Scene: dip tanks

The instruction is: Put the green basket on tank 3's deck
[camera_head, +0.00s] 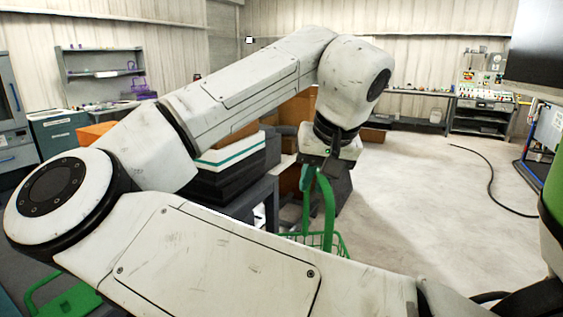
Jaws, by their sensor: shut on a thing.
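The green basket (329,213) hangs below my gripper (312,172), near the middle of the view. Its tall handle rises to the jaws, which are shut on it. The wire body shows only at its upper rim; my arm's near link hides the rest. The basket appears off the floor, but its underside is hidden. A dark tank with a white and teal top edge (232,150) stands to the left of the basket, partly behind my arm. I cannot read any tank number, so I cannot tell which is tank 3 or see its deck clearly.
Orange boxy shapes (297,108) stand behind my arm. Another green item (70,303) lies at the lower left. A bench with a purple item (140,88) is at the back left. Open pale floor (420,190) lies to the right, with a black hose (490,180).

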